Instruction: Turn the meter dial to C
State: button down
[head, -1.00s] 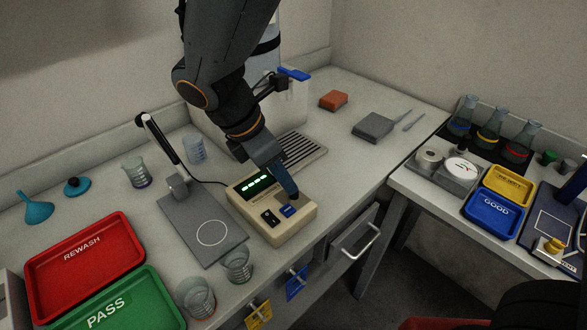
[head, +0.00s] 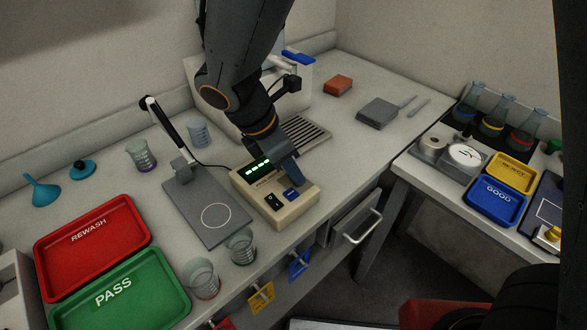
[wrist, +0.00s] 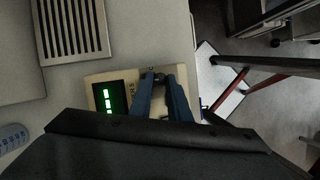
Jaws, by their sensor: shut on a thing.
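The gripper is shut on the dial. In the head view my gripper (head: 290,184) covers the dial. I cannot read the dial's marks or which letter it points to.
A grey plate (head: 192,208) with a pen-like probe on a stand is left of the meter. Beakers (head: 241,247) stand near the front edge. A red REWASH tray (head: 95,236) and green PASS tray (head: 140,285) lie at left. A slotted vent (head: 302,133) is behind the meter.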

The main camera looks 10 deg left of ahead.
jog(key=shift+m+p, duration=0.3)
jog(key=m+g+p, duration=0.1)
jog(key=m+p, duration=0.1)
jog(key=shift+w+r+m+h, duration=0.1)
jog(key=shift+m+h, duration=0.3)
jog(key=m+g+p, duration=0.1)
jog(key=m+p, duration=0.1)
jog(key=shift+w+m, duration=0.15)
jog(key=shift+m, duration=0.25)
jog(key=m+g+p, duration=0.1)
jog(key=m, duration=0.1)
jog(key=m+g+p, duration=0.1)
jog(key=m, duration=0.2)
jog(key=shift+w+d+m+y, duration=0.1)
jog(key=shift+w+m+y, duration=0.1)
jog(key=shift+m+y, duration=0.1)
jog(key=shift+g, duration=0.3)
jog(key=c, duration=1.9)
grip_release()
jog(key=shift+c, duration=0.2)
